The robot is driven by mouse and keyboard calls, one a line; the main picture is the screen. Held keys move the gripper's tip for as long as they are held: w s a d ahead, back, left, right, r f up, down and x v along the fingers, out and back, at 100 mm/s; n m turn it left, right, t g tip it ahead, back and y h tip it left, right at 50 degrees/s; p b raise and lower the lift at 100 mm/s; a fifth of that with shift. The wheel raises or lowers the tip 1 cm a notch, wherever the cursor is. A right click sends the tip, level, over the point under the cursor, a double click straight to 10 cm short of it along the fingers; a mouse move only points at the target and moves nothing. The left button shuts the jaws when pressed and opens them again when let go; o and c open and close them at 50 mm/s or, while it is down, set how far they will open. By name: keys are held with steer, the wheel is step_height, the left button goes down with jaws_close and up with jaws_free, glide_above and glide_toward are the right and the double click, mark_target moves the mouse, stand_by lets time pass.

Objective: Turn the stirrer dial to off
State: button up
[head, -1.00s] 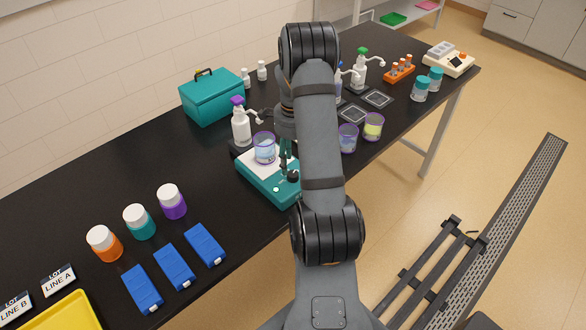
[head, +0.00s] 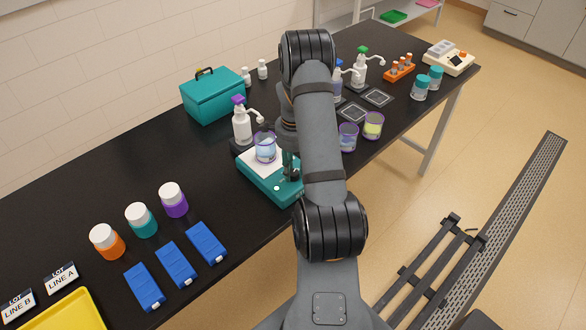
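The stirrer (head: 262,186) is a teal box with a white top plate, near the front edge of the black bench. A beaker of pale blue liquid (head: 265,148) stands on its plate. A small white spot (head: 277,188) shows on the stirrer's front part. My gripper (head: 291,172) points down over the front right part of the stirrer, beside the beaker. My arm covers much of it, and its fingers are too small and dark to tell open from shut. I cannot make out the dial; the gripper and arm hide that area.
A purple-topped dispenser bottle (head: 241,122) stands just behind the stirrer. Two more beakers (head: 348,137) stand right of my arm. Lidded jars (head: 172,200) and blue cases (head: 206,245) are at left front. A teal box (head: 213,95) stands behind. Bare bench lies left of the stirrer.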

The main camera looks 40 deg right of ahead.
steer(key=c, duration=0.6)
steer(key=shift+c, duration=0.2)
